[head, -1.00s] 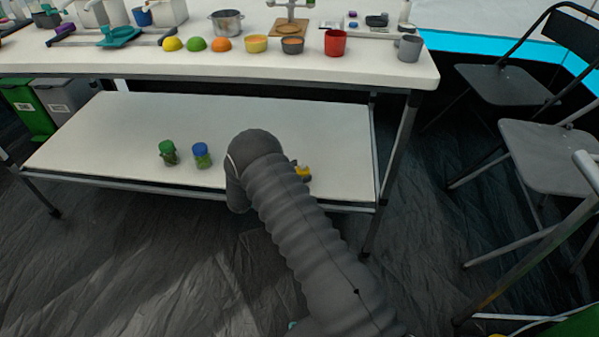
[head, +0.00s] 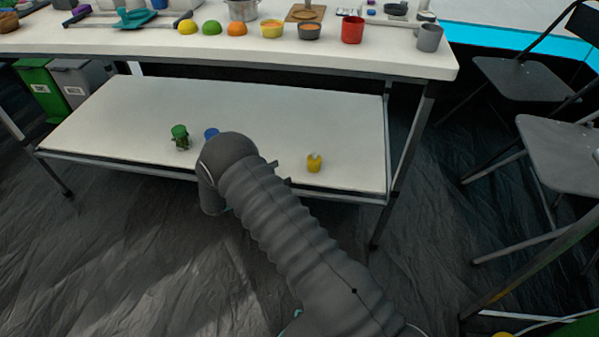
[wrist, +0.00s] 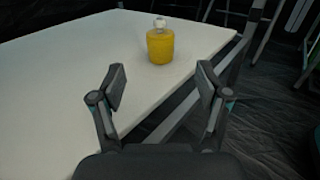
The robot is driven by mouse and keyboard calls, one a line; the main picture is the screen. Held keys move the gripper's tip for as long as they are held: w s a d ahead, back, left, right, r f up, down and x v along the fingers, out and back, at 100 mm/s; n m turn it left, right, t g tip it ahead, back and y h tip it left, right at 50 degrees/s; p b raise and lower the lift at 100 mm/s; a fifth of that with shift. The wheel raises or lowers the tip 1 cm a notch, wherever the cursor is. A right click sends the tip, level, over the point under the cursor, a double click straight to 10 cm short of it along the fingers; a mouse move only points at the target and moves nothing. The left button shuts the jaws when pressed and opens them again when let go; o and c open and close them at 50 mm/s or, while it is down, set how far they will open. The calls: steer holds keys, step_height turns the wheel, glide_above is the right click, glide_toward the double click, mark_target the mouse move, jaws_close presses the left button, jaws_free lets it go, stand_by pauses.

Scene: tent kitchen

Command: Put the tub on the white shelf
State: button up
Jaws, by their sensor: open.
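The white shelf (head: 255,118) is the lower board under the table. A yellow tub with a white top (head: 314,162) stands upright on its right part, near the front edge. The tub also shows in the wrist view (wrist: 160,44), beyond my fingertips. My gripper (wrist: 160,88) is open and empty, with a gap between it and the tub. In the head view my arm hides most of the gripper; only a dark finger part shows just left of the tub.
A green-lidded jar (head: 180,138) and a blue-lidded jar (head: 211,133), partly hidden by my arm, stand on the shelf's left part. The tabletop (head: 400,62) overhangs the shelf. A table leg (head: 408,150) and folding chairs (head: 565,150) are at the right.

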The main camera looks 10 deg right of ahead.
steer(key=shift+d+r, duration=0.15)
steer(key=shift+r, duration=0.25)
steer(key=s+d+r+m+g+y, duration=0.4)
steer(key=s+d+r+m, duration=0.2)
steer(key=r, duration=0.5)
steer(key=s+d+r+m+g+y, duration=0.3)
steer(key=s+d+r+m, duration=0.35)
steer(key=r, duration=0.45)
steer(key=s+r+m+t+y, duration=0.2)
steer(key=s+r+m+y, duration=0.2)
steer(key=s, duration=0.7)
steer(key=s+r+m+t+y, duration=0.3)
steer(key=s+r+m+y, duration=0.2)
steer(key=s, duration=0.7)
steer(key=shift+s+a+r+m+t+y, duration=0.2)
steer(key=shift+a+r+m+t+y, duration=0.15)
steer(key=shift+m, duration=0.2)
steer(key=shift+r, duration=0.2)
